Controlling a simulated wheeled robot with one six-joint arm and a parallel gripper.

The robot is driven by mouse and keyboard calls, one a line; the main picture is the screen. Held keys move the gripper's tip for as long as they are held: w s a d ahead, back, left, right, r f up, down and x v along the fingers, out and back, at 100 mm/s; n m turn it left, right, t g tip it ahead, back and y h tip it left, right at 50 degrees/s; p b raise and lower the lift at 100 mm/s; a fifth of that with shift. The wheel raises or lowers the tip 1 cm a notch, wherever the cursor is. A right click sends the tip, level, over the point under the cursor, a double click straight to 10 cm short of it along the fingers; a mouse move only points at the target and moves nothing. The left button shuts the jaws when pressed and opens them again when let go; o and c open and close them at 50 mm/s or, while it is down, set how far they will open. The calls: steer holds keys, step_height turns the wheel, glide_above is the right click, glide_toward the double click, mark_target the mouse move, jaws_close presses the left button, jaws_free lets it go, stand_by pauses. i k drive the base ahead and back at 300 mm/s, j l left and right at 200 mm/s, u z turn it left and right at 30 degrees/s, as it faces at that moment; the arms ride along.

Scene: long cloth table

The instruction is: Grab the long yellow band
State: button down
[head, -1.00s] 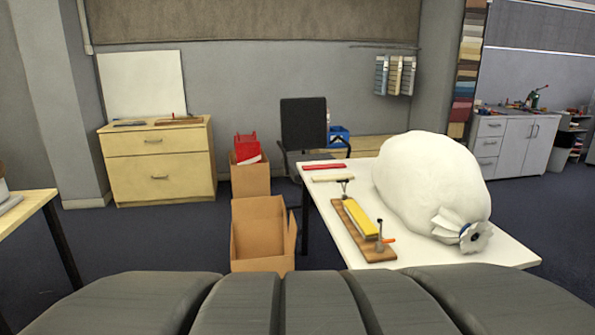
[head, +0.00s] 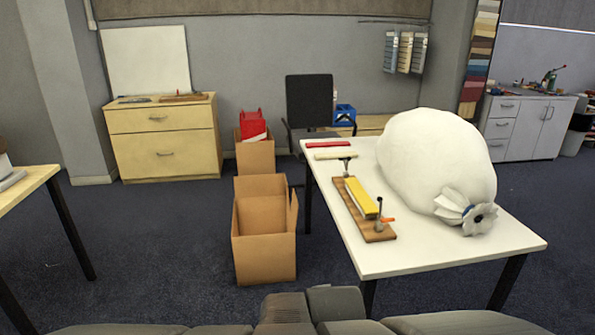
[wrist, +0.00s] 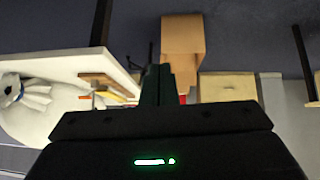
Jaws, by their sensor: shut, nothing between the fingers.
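The long yellow band (head: 361,196) lies along a brown wooden board (head: 377,234) on the white table, in the head view. A small upright post with an orange piece stands at the board's near end. In the upside-down wrist view, a bit of the yellow band (wrist: 106,95) shows beside the board (wrist: 97,79), left of my gripper. My gripper (wrist: 156,70) is shut and empty, its dark fingers together, and it is apart from the band. My gripper does not show in the head view.
The white table (head: 400,260) also holds a large white sack (head: 435,160), a red bar (head: 328,145) and a cream bar (head: 335,155). Open cardboard boxes (head: 265,262) stand on the floor left of it. Another table (head: 30,180) is at the far left.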

mark_target(366, 202)
steer(key=i+l+u, duration=0.35)
steer(key=l, duration=0.3)
steer(key=i+l+u, duration=0.2)
steer(key=l, duration=0.15)
steer(key=i+l+u, duration=0.15)
steer(key=l, duration=0.25)
